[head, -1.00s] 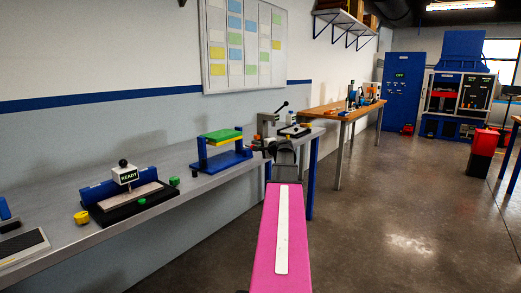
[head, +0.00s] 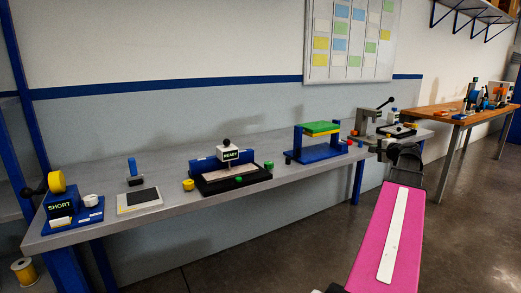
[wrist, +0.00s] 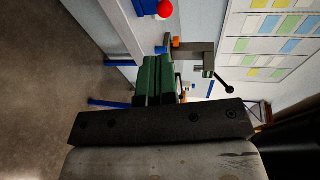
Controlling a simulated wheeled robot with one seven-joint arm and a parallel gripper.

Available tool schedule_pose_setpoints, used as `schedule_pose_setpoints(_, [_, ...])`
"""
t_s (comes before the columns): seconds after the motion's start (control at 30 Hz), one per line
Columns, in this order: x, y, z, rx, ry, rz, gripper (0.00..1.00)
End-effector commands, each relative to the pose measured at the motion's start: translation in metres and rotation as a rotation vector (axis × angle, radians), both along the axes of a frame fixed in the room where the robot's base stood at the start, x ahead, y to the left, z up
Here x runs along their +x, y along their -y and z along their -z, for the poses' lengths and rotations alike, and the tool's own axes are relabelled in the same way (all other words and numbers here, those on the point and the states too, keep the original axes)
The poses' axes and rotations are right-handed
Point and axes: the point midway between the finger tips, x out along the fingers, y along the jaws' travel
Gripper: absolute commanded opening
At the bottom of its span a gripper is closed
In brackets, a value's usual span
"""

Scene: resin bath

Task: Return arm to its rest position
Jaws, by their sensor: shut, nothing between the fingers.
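My arm shows in the head view as a pink link with a white strip, reaching forward at the lower right. My gripper (head: 408,153) is at its far end, dark and small, in front of the right end of the grey bench (head: 150,219). In the wrist view my gripper (wrist: 157,75) has its green-padded fingers together, with nothing between them. The fingers point toward the bench end, where a red knob and a grey press with a black lever show. I cannot tell the exact gap between gripper and bench.
The bench holds a blue SHORT station (head: 62,205), a READY fixture (head: 230,167), a green-topped blue stand (head: 320,142) and a grey lever press (head: 368,121). A wooden table (head: 455,112) stands beyond. A wire spool (head: 25,270) is at lower left. Floor is clear at right.

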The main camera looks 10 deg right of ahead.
Motion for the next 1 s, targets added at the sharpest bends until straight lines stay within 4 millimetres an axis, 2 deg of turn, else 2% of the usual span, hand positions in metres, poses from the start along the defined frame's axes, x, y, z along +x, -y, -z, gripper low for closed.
schedule_pose_setpoints(0.17, [0.013, -0.058, 0.049, -0.075, -0.104, -0.091, 0.00])
schedule_pose_setpoints(0.33, [0.020, -0.136, 0.116, -0.201, -0.253, -0.230, 0.00])
schedule_pose_setpoints(0.47, [0.016, -0.192, 0.164, -0.305, -0.359, -0.342, 0.00])
schedule_pose_setpoints(0.7, [-0.012, -0.287, 0.245, -0.512, -0.543, -0.560, 0.00])
schedule_pose_setpoints(0.87, [-0.042, -0.340, 0.290, -0.661, -0.653, -0.710, 0.00])
schedule_pose_setpoints(1.0, [-0.073, -0.379, 0.325, -0.799, -0.744, -0.842, 0.00])
